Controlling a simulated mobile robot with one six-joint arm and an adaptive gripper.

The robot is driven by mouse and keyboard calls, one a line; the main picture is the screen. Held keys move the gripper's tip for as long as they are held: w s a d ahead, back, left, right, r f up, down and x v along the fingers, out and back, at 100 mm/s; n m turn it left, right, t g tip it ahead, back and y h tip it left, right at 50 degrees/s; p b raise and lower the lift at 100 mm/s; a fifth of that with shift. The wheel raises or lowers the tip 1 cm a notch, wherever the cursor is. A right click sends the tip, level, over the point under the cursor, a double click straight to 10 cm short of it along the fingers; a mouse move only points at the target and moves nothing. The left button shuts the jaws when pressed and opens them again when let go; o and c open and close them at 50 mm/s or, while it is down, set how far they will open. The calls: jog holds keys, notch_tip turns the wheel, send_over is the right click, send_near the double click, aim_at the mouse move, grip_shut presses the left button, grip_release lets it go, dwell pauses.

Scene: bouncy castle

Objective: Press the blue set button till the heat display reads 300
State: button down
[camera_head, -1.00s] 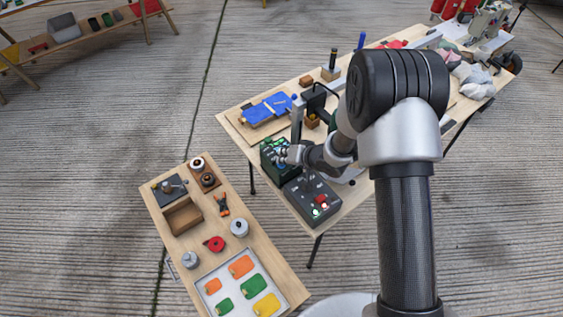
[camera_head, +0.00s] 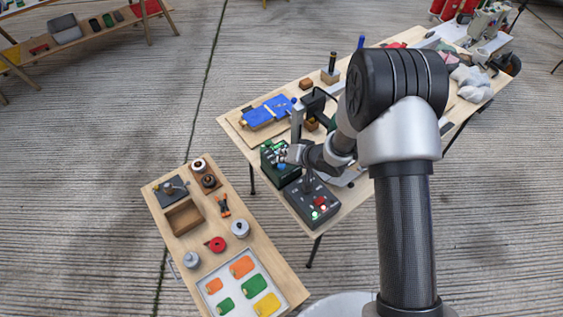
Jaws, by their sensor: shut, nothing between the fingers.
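A dark green control box (camera_head: 275,160) with small lit spots stands near the left front corner of the larger table. A small blue spot (camera_head: 282,165), likely the set button, shows on its top beside my gripper. My gripper (camera_head: 282,156) is shut and empty, right at the box's top; I cannot tell whether it touches the button. The digits of the heat display are too small to read and partly hidden by my gripper.
A dark box (camera_head: 311,203) with red and green buttons stands in front of the green box. Blue pieces lie on a board (camera_head: 240,126) behind. A low side table (camera_head: 262,262) holds a white tray, a wooden box and several small items.

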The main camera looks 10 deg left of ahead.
dwell(0.3)
notch_tip(320, 180, up, 5)
jog(key=p, duration=0.5)
jog(key=shift+r, duration=0.1)
dwell(0.8)
